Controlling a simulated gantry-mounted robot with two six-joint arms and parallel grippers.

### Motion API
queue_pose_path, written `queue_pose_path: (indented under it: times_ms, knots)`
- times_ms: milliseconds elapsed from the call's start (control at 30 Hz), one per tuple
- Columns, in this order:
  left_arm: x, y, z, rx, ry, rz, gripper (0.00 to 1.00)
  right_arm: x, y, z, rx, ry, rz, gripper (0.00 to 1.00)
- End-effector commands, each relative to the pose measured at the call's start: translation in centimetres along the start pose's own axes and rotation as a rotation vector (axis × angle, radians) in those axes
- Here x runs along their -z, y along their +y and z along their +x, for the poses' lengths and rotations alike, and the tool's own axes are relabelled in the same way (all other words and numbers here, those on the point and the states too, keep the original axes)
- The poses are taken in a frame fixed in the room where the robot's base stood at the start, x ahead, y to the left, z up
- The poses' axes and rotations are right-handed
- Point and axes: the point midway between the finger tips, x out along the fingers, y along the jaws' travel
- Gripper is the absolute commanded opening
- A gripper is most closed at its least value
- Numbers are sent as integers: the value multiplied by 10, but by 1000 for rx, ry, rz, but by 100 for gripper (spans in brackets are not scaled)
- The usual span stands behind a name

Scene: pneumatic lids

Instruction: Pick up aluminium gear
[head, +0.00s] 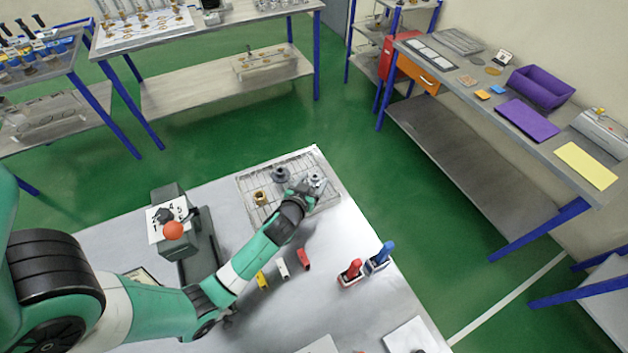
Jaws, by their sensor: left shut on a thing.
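The aluminium gear (317,181) is a small silver part at the right side of the wire rack (246,183) on the light table. My left gripper (308,187) reaches it from the lower left and is shut on it. The fingers partly cover the gear, and I cannot tell whether it is clear of the rack. A dark grey gear (280,174) and a brass gear (260,198) stand on the same rack, left of my gripper. My right gripper is not in view.
A grey device with a red ball knob (173,230) stands left of the rack. Yellow, white and red small parts (282,268) lie below my forearm. Red and blue bottle-like tools (378,258) stand near the table's right edge. Shelves and a workbench (470,100) stand beyond the green floor.

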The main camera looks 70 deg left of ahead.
Motion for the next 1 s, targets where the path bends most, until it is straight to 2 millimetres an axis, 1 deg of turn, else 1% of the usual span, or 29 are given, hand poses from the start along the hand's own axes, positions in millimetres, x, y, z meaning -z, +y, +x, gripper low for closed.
queue_pose_path:
  times_ms: [167, 233, 267, 367, 400, 467, 500, 533, 600, 733, 900, 1000]
  knots:
    - [20, 0, -8, 0, 4, -1, 10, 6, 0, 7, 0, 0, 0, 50]
    - [33, 0, -13, -1, 5, -2, 10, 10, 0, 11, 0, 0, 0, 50]
    - [35, 4, -20, -4, 4, 0, 10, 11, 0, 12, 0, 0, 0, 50]
    - [52, 13, -49, -7, 5, 1, 10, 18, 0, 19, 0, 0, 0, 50]
    - [60, 16, -63, -8, 6, 0, 10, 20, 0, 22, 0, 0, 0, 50]
    - [71, 22, -83, -9, 6, 1, 10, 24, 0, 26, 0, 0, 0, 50]
    - [78, 29, -102, -10, -4, 8, 10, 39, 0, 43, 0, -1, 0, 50]
    - [79, 32, -114, -10, -4, 10, 10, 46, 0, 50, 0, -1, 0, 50]
    - [80, 38, -130, -7, -5, 10, 10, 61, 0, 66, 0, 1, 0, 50]
    - [79, 46, -152, -5, -3, 8, 10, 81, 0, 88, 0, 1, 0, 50]
    - [75, 51, -164, 0, -2, 4, 10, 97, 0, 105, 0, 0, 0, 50]
    - [72, 53, -168, -1, 0, 2, 10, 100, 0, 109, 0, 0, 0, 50]
